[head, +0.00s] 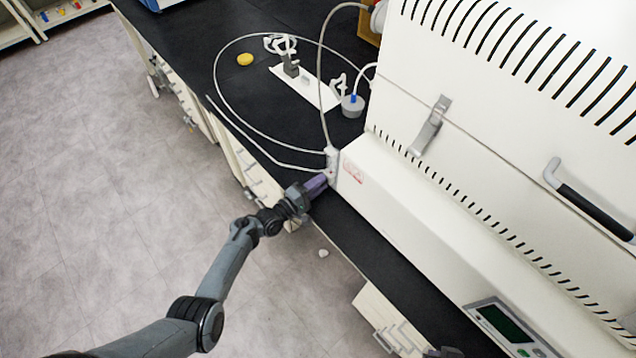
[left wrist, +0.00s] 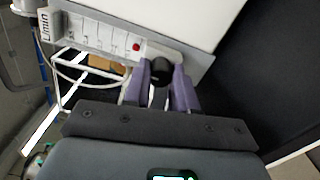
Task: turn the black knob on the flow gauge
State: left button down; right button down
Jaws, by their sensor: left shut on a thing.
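The flow gauge (head: 332,160) is a pale upright block at the left end of the white machine. In the left wrist view the gauge (left wrist: 100,35) shows scale marks, a red float ball and "L/min" lettering. Its black knob (left wrist: 160,70) sits between the purple fingers of my left gripper (left wrist: 160,88), which is shut on it. In the head view the left gripper (head: 322,184) reaches the gauge's lower end from the front, and its fingers hide the knob there.
The white freeze dryer (head: 440,230) fills the right side. A thin tube loops from the gauge over the black bench (head: 200,40). A yellow disc (head: 245,59), a white tray (head: 318,92) and a grey blue-capped vessel (head: 352,106) stand behind. Open floor lies left.

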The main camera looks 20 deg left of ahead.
dwell(0.5)
pick_arm(q)
jog(key=c, duration=0.9)
grip_release()
jog(key=shift+s, duration=0.1)
jog(key=shift+s+a, duration=0.2)
jog(key=shift+s, duration=0.05)
jog(key=p+v, duration=0.2)
jog(key=v, duration=0.8)
